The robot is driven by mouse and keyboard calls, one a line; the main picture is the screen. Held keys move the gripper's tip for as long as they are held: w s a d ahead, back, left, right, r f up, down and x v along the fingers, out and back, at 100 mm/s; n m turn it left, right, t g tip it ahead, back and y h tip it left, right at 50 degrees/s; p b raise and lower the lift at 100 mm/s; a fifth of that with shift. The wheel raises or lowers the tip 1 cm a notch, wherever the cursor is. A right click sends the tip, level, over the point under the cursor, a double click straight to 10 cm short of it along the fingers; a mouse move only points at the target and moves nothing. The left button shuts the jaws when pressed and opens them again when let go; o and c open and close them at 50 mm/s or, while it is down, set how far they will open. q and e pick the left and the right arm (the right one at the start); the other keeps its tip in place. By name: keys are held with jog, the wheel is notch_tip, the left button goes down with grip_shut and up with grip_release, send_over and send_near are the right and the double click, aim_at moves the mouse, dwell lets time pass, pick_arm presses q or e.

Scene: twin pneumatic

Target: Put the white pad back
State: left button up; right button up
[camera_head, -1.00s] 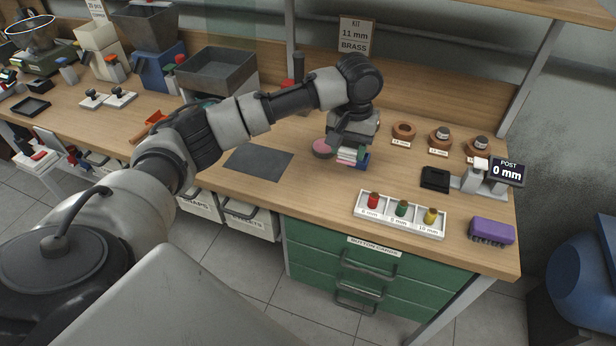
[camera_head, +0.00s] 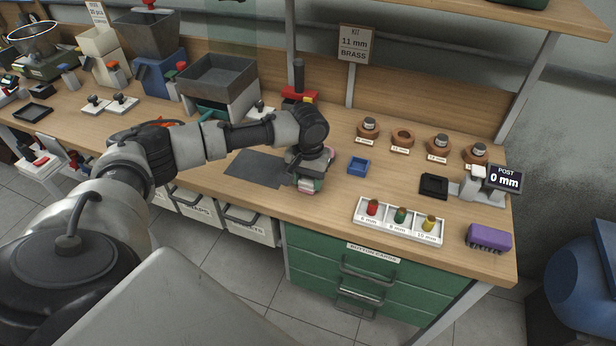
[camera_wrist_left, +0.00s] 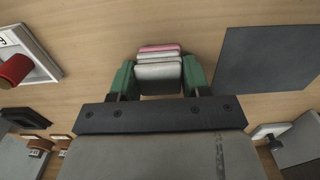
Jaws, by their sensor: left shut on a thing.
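My left gripper (camera_head: 310,178) is over the bench, just right of the dark grey mat (camera_head: 257,168). Its green fingers, also in the left wrist view (camera_wrist_left: 160,80), are shut on the white pad (camera_wrist_left: 160,71). A pink layer (camera_wrist_left: 161,48) shows along the pad's far edge; whether it is part of the pad or a separate pad I cannot tell. The small blue tray (camera_head: 359,166) stands to the right of the gripper and looks empty. A pink round thing (camera_head: 331,153) is partly hidden behind the gripper. My right gripper does not show.
A white rack (camera_head: 398,228) with red, green and yellow pegs stands at the front right.

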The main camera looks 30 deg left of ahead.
aim_at(308, 178)
pick_arm(q)
jog(key=o, duration=0.9)
notch_tip(308, 178, up, 12)
jog(key=shift+b, duration=0.4)
